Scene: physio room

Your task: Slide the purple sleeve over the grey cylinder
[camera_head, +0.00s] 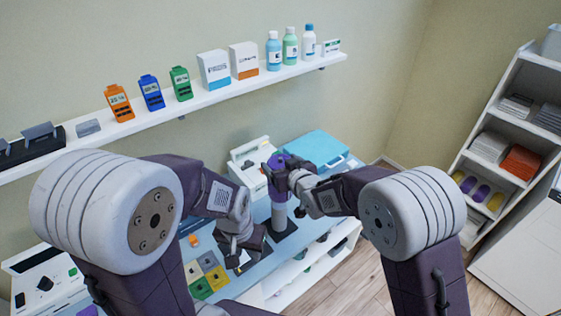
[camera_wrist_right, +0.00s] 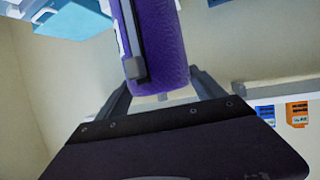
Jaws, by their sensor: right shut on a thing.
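The purple sleeve (camera_head: 274,186) is upright in the head view, in line with the grey cylinder (camera_head: 279,215). The cylinder stands on a dark base on the blue-topped table, and its lower part is bare below the sleeve. I cannot tell how far the sleeve is around the cylinder. My right gripper (camera_head: 297,180) is shut on the sleeve from the right, partly hiding it. The right wrist view shows the sleeve (camera_wrist_right: 165,45) between the fingers. My left gripper (camera_head: 238,248) is lower, left of the cylinder and apart from it; its jaw opening is unclear.
A white device (camera_head: 246,156) and a blue case (camera_head: 316,148) stand behind the sleeve. A wall shelf (camera_head: 220,93) with boxes and bottles runs behind. A shelving unit (camera_head: 484,125) stands right, with open floor before it.

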